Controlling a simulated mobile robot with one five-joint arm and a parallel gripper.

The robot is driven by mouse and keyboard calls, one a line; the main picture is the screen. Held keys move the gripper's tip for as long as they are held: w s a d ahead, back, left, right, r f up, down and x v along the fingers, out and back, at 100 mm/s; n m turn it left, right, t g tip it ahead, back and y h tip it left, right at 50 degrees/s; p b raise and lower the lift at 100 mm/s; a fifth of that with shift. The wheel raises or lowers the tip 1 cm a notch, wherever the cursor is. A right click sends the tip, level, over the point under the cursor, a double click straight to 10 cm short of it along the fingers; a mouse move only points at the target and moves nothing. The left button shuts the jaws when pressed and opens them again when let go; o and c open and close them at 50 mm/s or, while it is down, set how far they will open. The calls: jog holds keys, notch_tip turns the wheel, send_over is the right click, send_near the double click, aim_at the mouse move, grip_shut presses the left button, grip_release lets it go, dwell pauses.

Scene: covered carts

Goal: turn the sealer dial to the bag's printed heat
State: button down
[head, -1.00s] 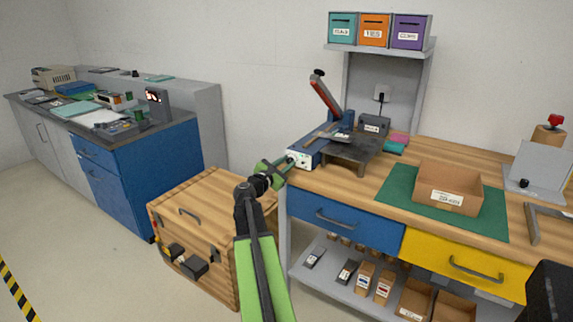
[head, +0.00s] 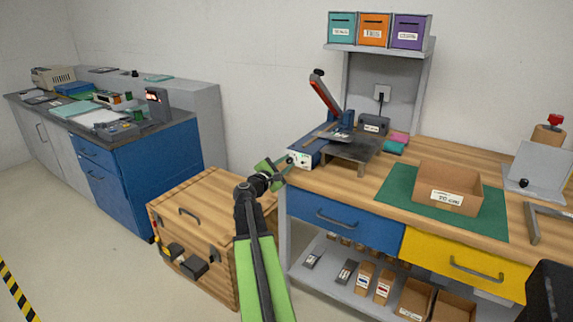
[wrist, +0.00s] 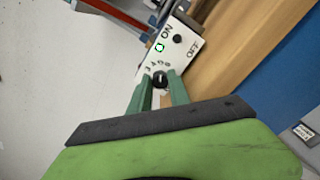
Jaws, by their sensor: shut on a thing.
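The sealer (head: 330,112), with a raised red-and-blue lever arm, stands on the wooden bench. Its white control panel (head: 300,158) faces my arm. In the wrist view the panel (wrist: 184,36) shows ON and OFF markings, a lit green ring and a black knob. The black dial (wrist: 160,79) sits at the panel's lower end with small marks around it. My gripper (wrist: 159,92) is shut on the dial, one green finger on each side. It also shows in the head view (head: 284,165), at the panel. A bag with printed heat cannot be made out.
A cardboard box (head: 447,187) sits on a green mat (head: 397,191). A wooden crate (head: 195,220) stands left of the bench. Blue (head: 345,221) and yellow drawers (head: 467,262) are below the top.

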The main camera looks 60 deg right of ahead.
jog(key=c, duration=1.2)
grip_release()
jog(key=a, duration=1.7)
jog(key=shift+a, duration=0.2)
jog(key=shift+w, duration=0.1)
